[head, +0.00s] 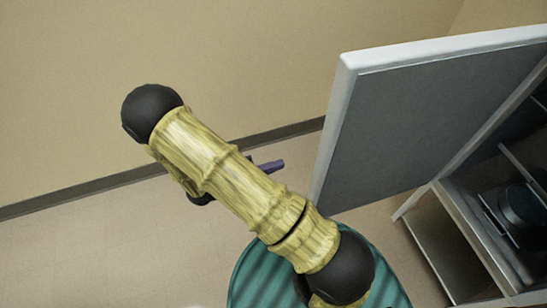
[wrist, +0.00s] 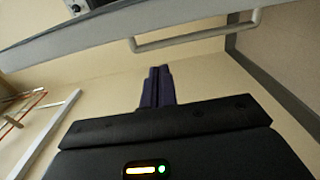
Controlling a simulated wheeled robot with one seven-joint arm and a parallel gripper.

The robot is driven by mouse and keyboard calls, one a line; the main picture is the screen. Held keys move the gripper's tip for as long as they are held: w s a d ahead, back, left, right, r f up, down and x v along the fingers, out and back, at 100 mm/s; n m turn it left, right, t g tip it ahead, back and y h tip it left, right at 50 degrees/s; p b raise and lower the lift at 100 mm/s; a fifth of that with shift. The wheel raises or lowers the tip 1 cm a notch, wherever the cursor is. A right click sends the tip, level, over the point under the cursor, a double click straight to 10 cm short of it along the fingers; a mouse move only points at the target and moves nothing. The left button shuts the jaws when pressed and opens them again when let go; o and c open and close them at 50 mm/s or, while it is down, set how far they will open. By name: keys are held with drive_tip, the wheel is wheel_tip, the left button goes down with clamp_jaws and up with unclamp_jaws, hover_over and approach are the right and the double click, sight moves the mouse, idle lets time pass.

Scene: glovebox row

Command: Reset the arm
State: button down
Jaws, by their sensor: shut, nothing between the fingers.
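My gripper (wrist: 159,72) shows in the wrist view with its two dark purple fingers pressed together and nothing between them. In the head view only a bit of a purple finger (head: 272,166) shows past my arm, and the rest of the gripper is hidden behind it. My arm stretches from the lower middle to the upper left of the head view, raised in front of the wall and floor. The gripper touches nothing that I can see.
A grey door panel (head: 410,125) with a white edge stands open right of my arm. Behind it is an open cabinet (head: 445,235) with a dark round object (head: 522,206) inside. A pale bar handle (wrist: 195,40) crosses the top of the wrist view. Beige wall (head: 230,60) lies at left.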

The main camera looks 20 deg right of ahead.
drive_tip(key=shift+d, duration=0.1)
drive_tip(key=w+r+m+t+y+p, duration=0.1)
drive_tip(key=w+r+t+y+p, duration=0.3)
drive_tip(key=w+y, duration=0.55)
drive_tip(key=w+a+r+t+y, duration=0.2)
drive_tip(key=w+a+r+y, duration=0.1)
drive_tip(key=w+r+y, duration=0.15)
drive_tip(key=s+d+r+g+y+p, duration=0.2)
drive_tip(key=s+r, duration=0.3)
drive_tip(key=s, duration=0.3)
drive_tip(key=s+d+r+g+y+p, duration=0.1)
drive_tip(key=s+r+g+y+p, duration=0.1)
drive_tip(key=s+r, duration=0.4)
drive_tip(key=s, duration=0.2)
drive_tip(key=shift+s+d+r, duration=0.25)
drive_tip(key=shift+s+d, duration=0.15)
